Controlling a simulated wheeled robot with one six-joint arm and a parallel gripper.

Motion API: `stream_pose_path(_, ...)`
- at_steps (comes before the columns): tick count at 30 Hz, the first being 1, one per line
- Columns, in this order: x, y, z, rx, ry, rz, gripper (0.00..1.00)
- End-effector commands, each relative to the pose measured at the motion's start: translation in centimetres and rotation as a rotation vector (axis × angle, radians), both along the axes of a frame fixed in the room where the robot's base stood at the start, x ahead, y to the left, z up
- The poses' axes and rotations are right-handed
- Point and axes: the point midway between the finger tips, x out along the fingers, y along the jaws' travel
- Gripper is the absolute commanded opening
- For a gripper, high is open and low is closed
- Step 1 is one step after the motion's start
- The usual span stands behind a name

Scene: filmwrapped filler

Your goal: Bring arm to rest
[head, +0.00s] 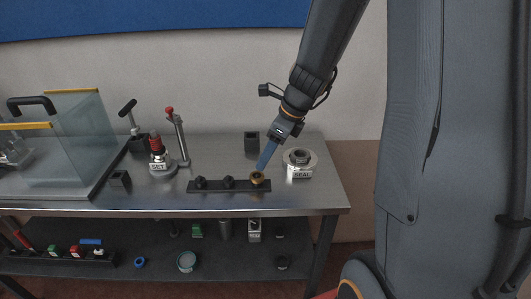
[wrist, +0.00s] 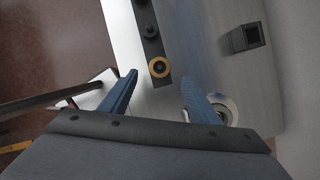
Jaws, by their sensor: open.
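My gripper (wrist: 158,90) has two blue fingers, which stand wide apart in the wrist view with nothing between their tips. In the head view my gripper (head: 262,167) points down over the metal bench, close above the brass-coloured ring (head: 257,178) at the right end of a black bar (head: 215,186). The ring (wrist: 159,67) also shows in the wrist view, just beyond and between the fingertips. Whether a finger touches the ring cannot be told from the head view. My arm (head: 320,60) reaches down from the top of the head view.
A round fixture labelled SEAL (head: 302,173) stands right of the bar. A fixture labelled SET (head: 158,166) and a red-knobbed lever (head: 181,140) stand left. A black square holder (head: 251,142) is behind. A glass-sided enclosure (head: 75,130) fills the far left. The lower shelf (head: 150,263) holds small items.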

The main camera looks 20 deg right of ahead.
Motion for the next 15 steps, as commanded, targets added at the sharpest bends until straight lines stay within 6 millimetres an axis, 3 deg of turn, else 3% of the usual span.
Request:
stream_pose_path(8, -0.5, 0.3, -0.1, -0.02, -0.008, 0.052, 0.56)
stream_pose_path(11, -2.2, 1.0, -0.5, -0.098, -0.04, 0.261, 0.56)
stream_pose_path(15, -5.8, 2.0, -1.2, -0.255, -0.106, 0.731, 0.56)
